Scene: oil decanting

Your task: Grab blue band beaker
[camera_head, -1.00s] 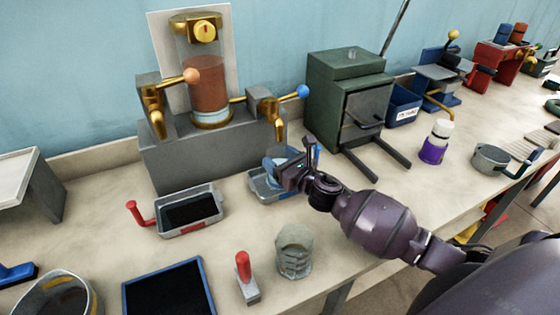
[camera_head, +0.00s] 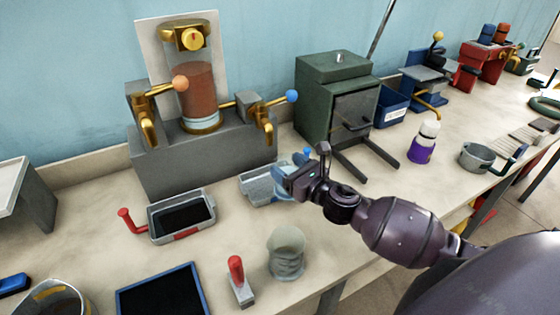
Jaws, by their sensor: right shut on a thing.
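My right gripper (camera_head: 298,178) comes in from the right and is shut on the blue band beaker (camera_head: 281,185). The beaker shows as a pale bluish, clear vessel at the left of the jaws, partly hidden by them. It is in front of the right end of a grey tray (camera_head: 250,190) with a blue handle, below the blue-handled tap. I cannot tell the gap between beaker and tray. My left gripper is out of view.
The oil apparatus (camera_head: 165,165) stands behind, with an orange-handled and a blue-handled tap. A red-handled tray (camera_head: 164,234) is at left. A greyish beaker (camera_head: 286,254) and red-handled stamp (camera_head: 238,280) stand in front. The green oven (camera_head: 313,100) is right of the apparatus.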

